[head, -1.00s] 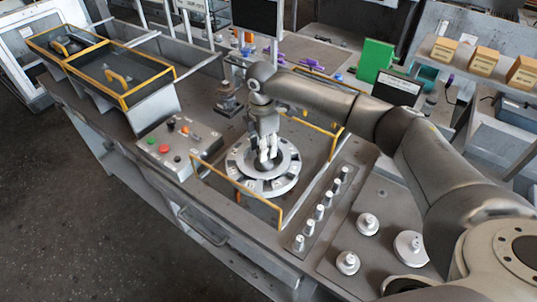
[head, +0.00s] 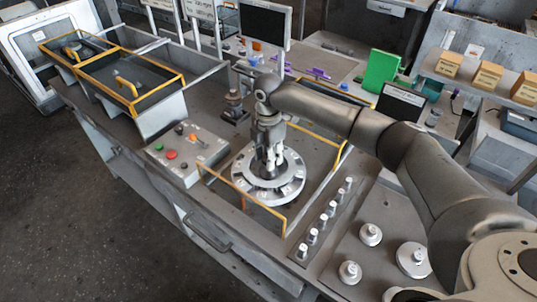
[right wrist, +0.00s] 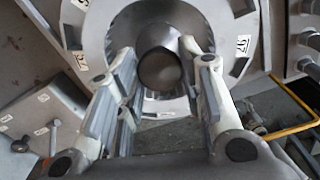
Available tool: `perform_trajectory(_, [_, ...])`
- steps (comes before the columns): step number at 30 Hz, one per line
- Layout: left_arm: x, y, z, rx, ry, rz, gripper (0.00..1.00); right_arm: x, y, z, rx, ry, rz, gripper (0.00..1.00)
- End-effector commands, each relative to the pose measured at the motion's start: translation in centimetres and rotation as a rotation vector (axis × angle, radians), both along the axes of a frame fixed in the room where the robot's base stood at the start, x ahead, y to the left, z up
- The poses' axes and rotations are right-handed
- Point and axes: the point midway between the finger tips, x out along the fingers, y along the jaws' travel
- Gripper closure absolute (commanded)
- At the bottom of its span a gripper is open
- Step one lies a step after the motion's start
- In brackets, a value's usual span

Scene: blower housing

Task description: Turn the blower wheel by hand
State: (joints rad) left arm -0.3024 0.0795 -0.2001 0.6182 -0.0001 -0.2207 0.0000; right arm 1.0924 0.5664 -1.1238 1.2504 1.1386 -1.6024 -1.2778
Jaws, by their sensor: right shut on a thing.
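The blower wheel (head: 291,184) is a round, pale grey ring with dark slots and small labels, lying flat on the bench. Its ring also shows in the right wrist view (right wrist: 99,40), around a dark grey round hub (right wrist: 160,68). My right gripper (head: 268,164) points down over the wheel's middle. In the right wrist view its fingers (right wrist: 158,80) stand on both sides of the hub, shut on it. The exact contact is partly hidden by the fingers. My left gripper is in neither view.
Yellow rails (head: 241,198) stand close around the wheel. A control box (head: 187,151) with coloured buttons is to its left, a row of metal pegs (head: 324,221) to its right. A monitor (head: 264,24) stands behind. A green block (head: 384,64) is at the back right.

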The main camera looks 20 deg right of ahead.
Motion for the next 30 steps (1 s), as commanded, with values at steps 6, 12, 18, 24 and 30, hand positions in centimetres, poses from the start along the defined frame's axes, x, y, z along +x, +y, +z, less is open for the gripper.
perform_trajectory(6, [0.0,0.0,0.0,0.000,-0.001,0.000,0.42,0.1,0.0,0.1,0.000,-0.003,-0.001,0.42])
perform_trajectory(12, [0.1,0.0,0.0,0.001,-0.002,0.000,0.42,0.0,0.0,0.0,0.000,-0.002,-0.001,0.42])
perform_trajectory(18, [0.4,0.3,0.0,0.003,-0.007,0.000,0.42,0.1,0.0,0.9,0.001,-0.004,-0.001,0.42])
perform_trajectory(24, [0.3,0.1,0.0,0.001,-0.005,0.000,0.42,0.2,0.0,4.6,0.002,-0.007,0.000,0.42])
perform_trajectory(30, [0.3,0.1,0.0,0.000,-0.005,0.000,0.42,0.1,0.0,8.7,0.001,-0.006,-0.001,0.42])
